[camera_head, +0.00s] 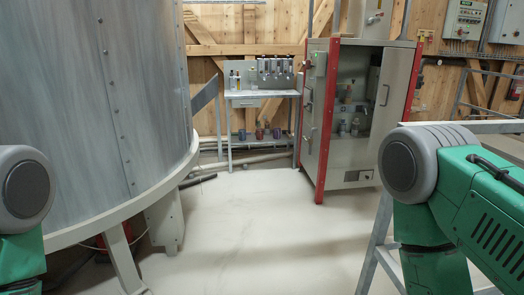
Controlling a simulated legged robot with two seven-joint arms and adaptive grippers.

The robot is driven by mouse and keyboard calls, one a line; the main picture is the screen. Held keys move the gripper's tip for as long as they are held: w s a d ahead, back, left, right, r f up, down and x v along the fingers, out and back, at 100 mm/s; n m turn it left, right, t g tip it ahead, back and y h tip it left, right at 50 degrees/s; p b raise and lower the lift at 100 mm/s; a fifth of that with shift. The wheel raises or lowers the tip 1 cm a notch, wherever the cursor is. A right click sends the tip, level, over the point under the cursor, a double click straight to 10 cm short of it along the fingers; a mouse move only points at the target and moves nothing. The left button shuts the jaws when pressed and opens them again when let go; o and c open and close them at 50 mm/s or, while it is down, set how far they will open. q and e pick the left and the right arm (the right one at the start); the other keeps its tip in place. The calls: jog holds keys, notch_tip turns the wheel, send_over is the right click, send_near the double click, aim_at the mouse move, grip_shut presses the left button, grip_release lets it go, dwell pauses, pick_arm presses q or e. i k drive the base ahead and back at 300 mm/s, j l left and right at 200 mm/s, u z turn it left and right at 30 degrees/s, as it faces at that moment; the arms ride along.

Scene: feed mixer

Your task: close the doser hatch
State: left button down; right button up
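A grey cabinet with red edges (322,130) stands at the back, right of centre; it may be the doser, but I see no label that says so. Its front has an opening, with several small bottles or jars (348,127) inside. A grey panel with a handle (397,85) is at the right side of this opening and leaves the interior exposed. I cannot tell for sure whether this panel is the hatch. Neither of my grippers shows.
A large grey cylindrical tank (90,90) on legs fills the left. A small metal workbench (262,94) with tools stands at the back. A metal frame or ladder (378,235) is at the right, partly behind my arm. The pale floor (250,220) between is clear.

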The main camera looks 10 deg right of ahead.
aim_at(397, 63)
jog(key=i+z, duration=0.2)
jog(key=i, duration=0.3)
jog(key=i+j+z, duration=0.15)
jog(key=i, duration=0.3)
jog(key=i+j+z, duration=0.2)
jog(key=i, duration=0.25)
jog(key=i+j+z, duration=0.15)
jog(key=i, duration=0.3)
jog(key=j, duration=0.1)
